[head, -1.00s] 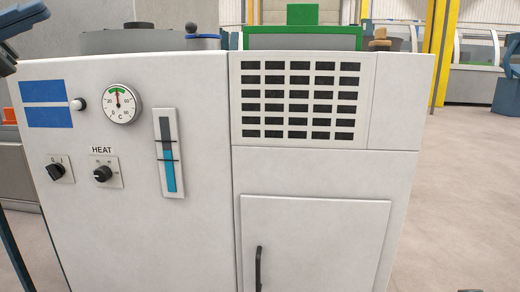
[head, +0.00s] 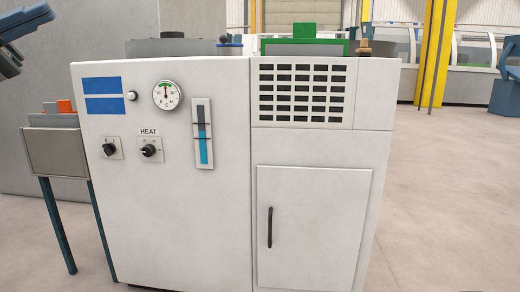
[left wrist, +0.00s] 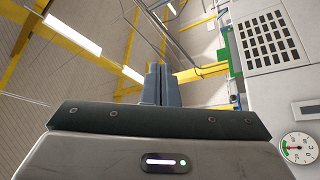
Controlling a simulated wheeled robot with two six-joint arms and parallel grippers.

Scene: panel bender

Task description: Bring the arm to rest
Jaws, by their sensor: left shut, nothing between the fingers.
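My left gripper (head: 40,20) is at the upper left edge of the head view, raised in the air to the left of the white cabinet and apart from it. Only its dark blue-grey front part shows there. In the left wrist view its two fingers (left wrist: 158,70) lie side by side, shut with nothing between them. My right gripper is in neither view.
The white cabinet (head: 175,225) fills the middle, with a gauge (head: 166,95), HEAT knob (head: 149,150), vent grille (head: 302,90) and door (head: 313,225). A grey stand (head: 57,152) is at left. Open floor (head: 450,200) lies to the right.

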